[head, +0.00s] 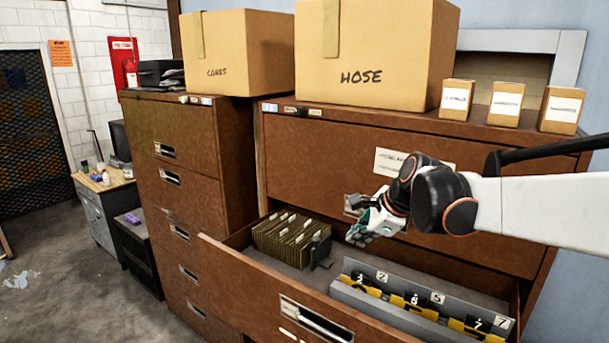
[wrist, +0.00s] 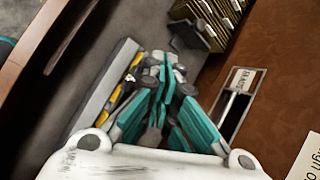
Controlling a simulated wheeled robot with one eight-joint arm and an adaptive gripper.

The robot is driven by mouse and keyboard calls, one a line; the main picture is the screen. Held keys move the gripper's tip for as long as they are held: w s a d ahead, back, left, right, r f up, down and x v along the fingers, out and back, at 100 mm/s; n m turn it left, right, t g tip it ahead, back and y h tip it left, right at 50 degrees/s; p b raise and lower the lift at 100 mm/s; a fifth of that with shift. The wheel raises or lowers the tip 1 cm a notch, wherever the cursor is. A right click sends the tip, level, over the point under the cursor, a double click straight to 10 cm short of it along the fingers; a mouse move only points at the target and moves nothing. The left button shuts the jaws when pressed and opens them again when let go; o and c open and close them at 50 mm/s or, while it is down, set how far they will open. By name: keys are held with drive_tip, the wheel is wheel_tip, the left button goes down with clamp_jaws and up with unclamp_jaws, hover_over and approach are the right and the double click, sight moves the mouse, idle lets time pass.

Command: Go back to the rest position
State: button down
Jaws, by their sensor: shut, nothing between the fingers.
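My gripper (head: 364,232) hangs above the open drawer (head: 270,305) of the brown cabinet, close to the front of the drawer above it. In the wrist view my gripper (wrist: 162,75) is shut and empty, its teal fingers together. My arm comes in from the right in the head view. Inside the drawer, hanging folders (head: 290,238) stand at the back left, and a grey tray (head: 360,300) with black and yellow numbered pieces lies at the right. The tray also shows in the wrist view (wrist: 95,95), partly behind the fingers.
A box marked HOSE (head: 375,50), a box marked CONES (head: 235,50) and three small boxes (head: 505,103) stand on the cabinets. The open drawer juts forward. A workbench (head: 100,190) stands at the far left, with bare floor (head: 75,280) before it.

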drive_tip(key=s+d+f+n+t+h, duration=0.1)
drive_tip(key=s+d+f+n+h, duration=0.15)
drive_tip(key=s+n, duration=0.95)
drive_tip(key=s+d+f+n+h, duration=0.15)
drive_tip(key=s+d+n, duration=0.4)
drive_tip(key=s, duration=1.05)
wheel_tip(320, 180, down, 27)
drive_tip(key=a+n+b, duration=0.1)
drive_tip(key=n+b, duration=0.1)
drive_tip(key=b, duration=2.3)
drive_tip(key=shift+s+a+r+b, duration=0.2)
drive_tip(key=shift+s+a+b, duration=0.05)
drive_tip(key=shift+a+b, duration=0.15)
